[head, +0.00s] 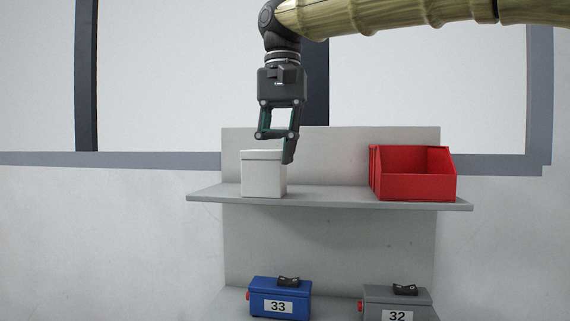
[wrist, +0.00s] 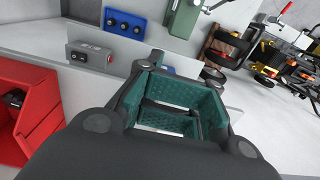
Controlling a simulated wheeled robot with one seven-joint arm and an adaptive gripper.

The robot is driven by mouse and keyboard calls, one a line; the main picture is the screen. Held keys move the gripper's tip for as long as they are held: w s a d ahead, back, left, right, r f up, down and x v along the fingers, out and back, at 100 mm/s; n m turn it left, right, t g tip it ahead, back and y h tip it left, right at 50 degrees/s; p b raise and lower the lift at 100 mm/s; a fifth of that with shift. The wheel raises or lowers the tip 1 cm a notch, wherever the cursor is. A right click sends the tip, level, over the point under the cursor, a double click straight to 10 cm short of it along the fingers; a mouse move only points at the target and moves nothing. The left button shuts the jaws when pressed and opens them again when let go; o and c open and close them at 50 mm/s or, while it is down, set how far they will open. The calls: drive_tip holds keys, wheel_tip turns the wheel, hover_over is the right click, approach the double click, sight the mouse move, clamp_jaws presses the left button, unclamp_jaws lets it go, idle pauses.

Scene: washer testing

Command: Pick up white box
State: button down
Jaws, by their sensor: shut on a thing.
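The white box (head: 262,176) stands upright on the left part of the grey shelf (head: 330,197) in the head view. My gripper (head: 276,150) points down over it from above. One finger reaches down along the box's right side, and the tip of the other finger is hard to make out at the box's top edge. The jaws are shut on the white box, which still appears to rest on the shelf. In the wrist view, the green-lined fingers (wrist: 170,112) fill the middle, and the box between them is mostly hidden.
A red open bin (head: 415,180) sits on the same shelf to the right, with a gap between. A blue case marked 33 (head: 279,298) and a grey case marked 32 (head: 397,303) stand on the lower shelf. The back panel rises close behind the white box.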

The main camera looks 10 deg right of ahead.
drive_tip(key=s, duration=0.1)
drive_tip(key=s+a+b, duration=0.1)
drive_tip(key=s, duration=0.1)
drive_tip(key=shift+s+r, duration=0.15)
drive_tip(key=shift+c, duration=2.2)
unclamp_jaws()
